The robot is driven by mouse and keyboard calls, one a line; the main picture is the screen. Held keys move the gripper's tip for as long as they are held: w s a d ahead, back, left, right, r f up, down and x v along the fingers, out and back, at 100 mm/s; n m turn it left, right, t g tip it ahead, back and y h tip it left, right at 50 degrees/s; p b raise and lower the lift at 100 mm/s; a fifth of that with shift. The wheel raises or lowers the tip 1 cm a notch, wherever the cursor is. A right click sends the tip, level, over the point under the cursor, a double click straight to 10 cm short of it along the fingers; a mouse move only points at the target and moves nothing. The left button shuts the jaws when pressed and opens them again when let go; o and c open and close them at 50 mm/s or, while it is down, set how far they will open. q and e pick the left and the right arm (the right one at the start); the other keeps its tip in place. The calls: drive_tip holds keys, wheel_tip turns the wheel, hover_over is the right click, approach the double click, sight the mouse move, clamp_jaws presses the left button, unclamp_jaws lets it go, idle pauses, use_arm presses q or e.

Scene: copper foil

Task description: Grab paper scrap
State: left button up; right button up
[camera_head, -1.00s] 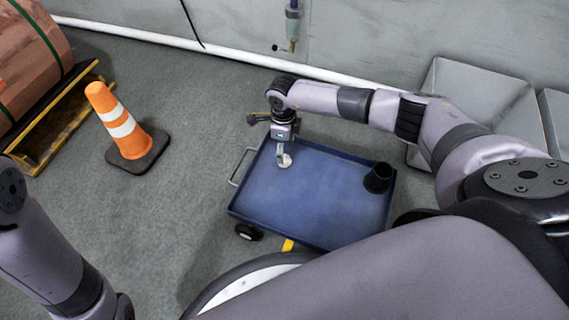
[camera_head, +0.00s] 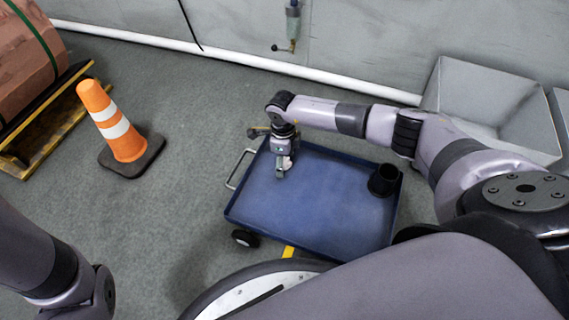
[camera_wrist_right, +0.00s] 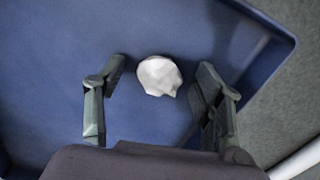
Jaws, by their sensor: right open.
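The paper scrap (camera_wrist_right: 158,76) is a crumpled, whitish ball on the blue cart tray (camera_wrist_right: 50,60). In the right wrist view it lies between the open fingers of my right gripper (camera_wrist_right: 157,85), with a gap on each side. In the head view my right gripper (camera_head: 282,170) points down over the far left part of the cart tray (camera_head: 320,215). The scrap (camera_head: 288,162) shows there only as a small pale patch, mostly hidden by the gripper. My left arm is at the left edge of the head view; its gripper is not in view.
A black cup-like holder (camera_head: 384,180) stands at the tray's right side. The cart has a handle (camera_head: 240,168) at its left. An orange cone (camera_head: 115,125) and a pallet with a copper roll (camera_head: 30,60) are at left. A grey bin (camera_head: 480,105) stands at the back right.

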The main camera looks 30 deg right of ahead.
drive_tip(key=shift+c, duration=0.2)
drive_tip(key=c, duration=0.7)
drive_tip(key=shift+c, duration=0.2)
